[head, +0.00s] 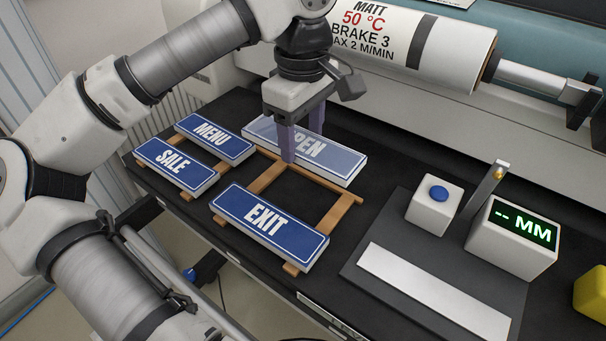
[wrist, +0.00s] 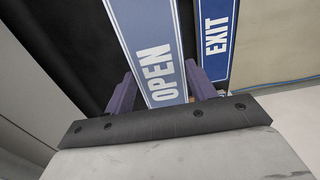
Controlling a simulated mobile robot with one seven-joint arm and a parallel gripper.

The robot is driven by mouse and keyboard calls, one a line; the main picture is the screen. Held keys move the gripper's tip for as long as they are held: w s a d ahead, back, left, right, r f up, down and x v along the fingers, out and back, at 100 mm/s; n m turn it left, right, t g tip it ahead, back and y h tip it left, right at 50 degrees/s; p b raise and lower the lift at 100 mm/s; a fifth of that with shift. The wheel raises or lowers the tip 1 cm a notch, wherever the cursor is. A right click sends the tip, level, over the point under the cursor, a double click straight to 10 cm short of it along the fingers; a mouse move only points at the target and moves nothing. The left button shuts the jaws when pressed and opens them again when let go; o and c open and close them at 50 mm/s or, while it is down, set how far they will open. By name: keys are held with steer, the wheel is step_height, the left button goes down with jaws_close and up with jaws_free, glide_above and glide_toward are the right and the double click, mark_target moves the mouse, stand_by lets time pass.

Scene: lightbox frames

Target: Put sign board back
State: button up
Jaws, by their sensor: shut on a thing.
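The OPEN sign board (head: 338,160) is blue with white letters and lies at the back of a wooden rack (head: 337,213). It looks paler than the other boards. My gripper (head: 297,150) points down over this board and is shut on it, one finger on each long side. In the wrist view the OPEN board (wrist: 150,50) runs between the two purple fingers (wrist: 163,92). The EXIT board (head: 268,222) lies at the front of the same rack. I cannot tell whether the OPEN board touches the rack, as my gripper hides part of it.
The MENU board (head: 214,138) and SALE board (head: 176,166) lie on another rack at left. At right are a grey plate with a white strip (head: 435,292), a blue-button box (head: 434,201) and an MM display (head: 512,238). A large white roller (head: 410,35) stands behind.

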mark_target(303, 192)
step_height(303, 192, down, 9)
steer(key=shift+f, duration=0.1)
stand_by(0.3)
steer(key=shift+f, duration=0.15)
steer(key=o, duration=1.1)
step_height(303, 192, up, 12)
steer(key=shift+r, duration=0.2)
